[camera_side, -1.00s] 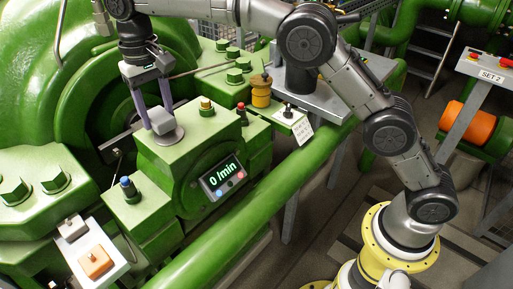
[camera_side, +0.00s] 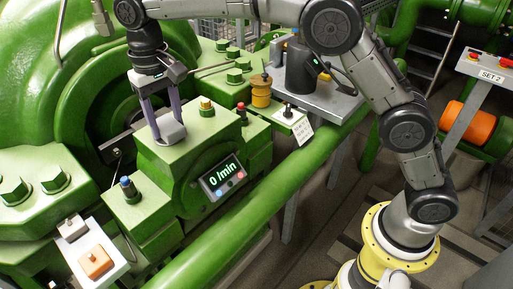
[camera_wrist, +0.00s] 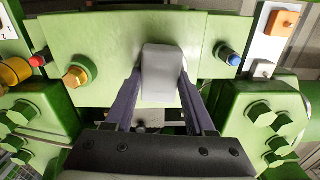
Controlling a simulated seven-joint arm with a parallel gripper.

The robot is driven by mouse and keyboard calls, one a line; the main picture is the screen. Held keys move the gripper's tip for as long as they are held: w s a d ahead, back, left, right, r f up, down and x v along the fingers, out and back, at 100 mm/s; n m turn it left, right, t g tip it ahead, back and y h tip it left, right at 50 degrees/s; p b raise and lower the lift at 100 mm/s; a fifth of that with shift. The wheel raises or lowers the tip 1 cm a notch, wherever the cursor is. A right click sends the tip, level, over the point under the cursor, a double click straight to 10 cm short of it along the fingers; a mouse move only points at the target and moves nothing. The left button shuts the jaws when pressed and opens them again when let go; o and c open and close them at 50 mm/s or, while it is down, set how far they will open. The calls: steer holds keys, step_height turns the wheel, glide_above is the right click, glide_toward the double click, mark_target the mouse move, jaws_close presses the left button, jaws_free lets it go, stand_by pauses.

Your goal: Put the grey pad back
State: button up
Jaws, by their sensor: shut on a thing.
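My gripper (camera_side: 164,134) is shut on the grey pad (camera_side: 171,132). The pad hangs at the fingertips over the flat green top of the housing (camera_side: 205,135). I cannot tell whether it touches that top. In the wrist view the pad (camera_wrist: 162,72) shows as a pale grey block with rounded corners between my two purple-grey fingers (camera_wrist: 158,95), and it hides the surface under it. A brass-coloured bolt (camera_side: 207,108) and a red-topped post (camera_side: 242,110) stand to the right of the pad in the side view.
A blue-topped fitting (camera_side: 128,187) stands front left. A white panel with an orange button (camera_side: 95,262) is nearer the camera. A display reading 0 /min (camera_side: 223,178) sits on the housing's front. A yellow fitting (camera_side: 261,92) and dark canister (camera_side: 302,70) stand further right.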

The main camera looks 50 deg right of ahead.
steer(key=w, duration=0.3)
steer(key=shift+r, duration=0.2)
step_height(320, 180, up, 5)
steer(key=shift+r, duration=0.95)
stand_by(1.7)
